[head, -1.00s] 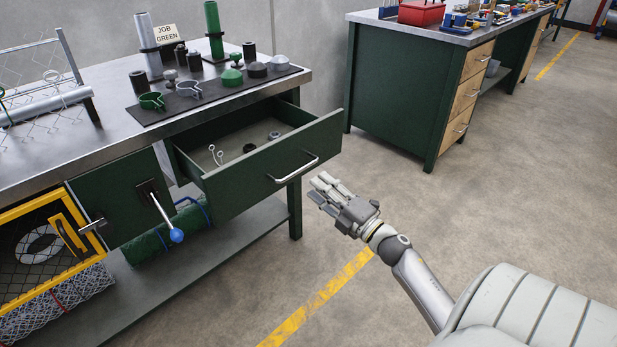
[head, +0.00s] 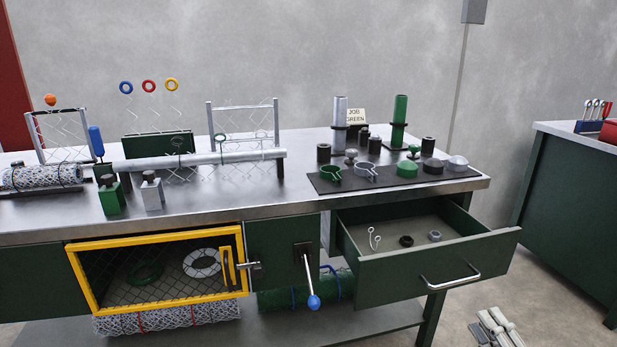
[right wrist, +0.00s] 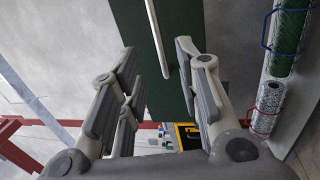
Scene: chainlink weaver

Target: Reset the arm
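My right gripper (head: 495,328) is at the lower right edge of the head view, in front of and below the open drawer (head: 430,268). Only its fingers show there. In the right wrist view the fingers of my right gripper (right wrist: 156,50) are spread apart, with nothing held. The drawer's handle (right wrist: 157,35) appears beyond and between them. My left gripper is in neither view.
The drawer juts from the workbench (head: 300,196), holding small parts. A blue-knobbed lever (head: 313,301) and a yellow-framed mesh door (head: 70,262) are on the bench front. A second green bench (head: 570,200) stands right, with floor between.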

